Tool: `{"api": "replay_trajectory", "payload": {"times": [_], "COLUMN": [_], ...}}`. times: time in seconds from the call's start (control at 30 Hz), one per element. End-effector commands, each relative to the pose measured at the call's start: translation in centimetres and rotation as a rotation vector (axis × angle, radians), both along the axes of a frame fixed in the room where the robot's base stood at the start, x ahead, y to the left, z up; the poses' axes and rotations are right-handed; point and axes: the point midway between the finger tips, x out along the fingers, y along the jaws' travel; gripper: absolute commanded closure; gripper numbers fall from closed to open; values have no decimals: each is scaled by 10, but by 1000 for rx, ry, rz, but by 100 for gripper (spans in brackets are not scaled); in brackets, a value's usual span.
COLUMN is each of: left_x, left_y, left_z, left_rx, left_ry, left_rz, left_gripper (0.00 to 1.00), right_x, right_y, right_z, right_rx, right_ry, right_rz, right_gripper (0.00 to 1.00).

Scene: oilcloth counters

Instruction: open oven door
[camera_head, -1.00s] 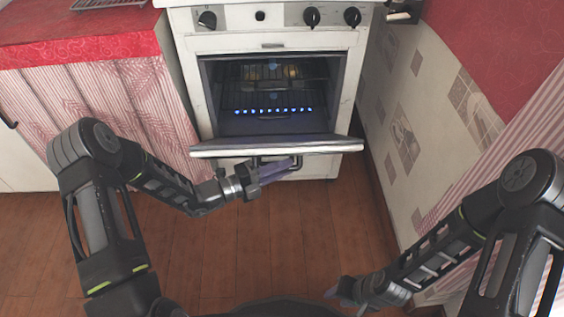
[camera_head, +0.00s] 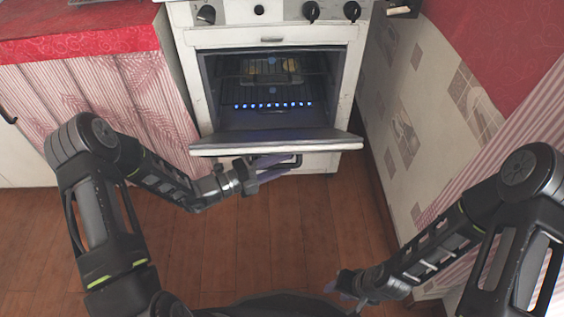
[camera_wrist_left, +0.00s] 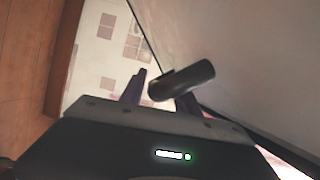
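The white oven (camera_head: 318,163) stands ahead, and its door (camera_head: 275,145) is partly open, tilted out and down toward me. Its inside shows racks and a row of blue flames. The dark bar handle (camera_head: 296,161) is on the outer face of the door; its end shows in the left wrist view (camera_wrist_left: 183,80). My left gripper (camera_head: 272,168) is at the handle below the door's top edge, with its fingers apart. In the wrist view the handle lies near and partly between the fingertips; contact is unclear. My right gripper (camera_head: 345,284) is low at the front, away from the oven.
A red-topped counter (camera_head: 80,40) with a pink curtain front stands left of the oven. A tiled wall (camera_head: 405,120) runs close along the right. The wooden floor (camera_head: 270,230) before the oven is clear.

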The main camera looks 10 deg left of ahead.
Motion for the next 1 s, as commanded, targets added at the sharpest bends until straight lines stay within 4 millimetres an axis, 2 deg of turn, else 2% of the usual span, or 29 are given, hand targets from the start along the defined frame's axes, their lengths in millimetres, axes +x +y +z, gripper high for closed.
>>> {"api": "replay_trajectory", "payload": {"times": [0.3,0.5,1.0], "left_x": [-28,-42,-47], "left_y": [39,57,62], "left_z": [3,2,1], "left_rx": [1,0,1], "left_ry": [2,1,1], "left_rz": [4,3,1], "left_gripper": [62,62,62], "right_x": [-3,-5,-5], "right_y": [3,5,5], "right_z": [15,19,19], "right_rx": [5,7,7], "right_ry": [5,7,8], "right_rz": [8,12,12], "right_gripper": [64,64,64]}}
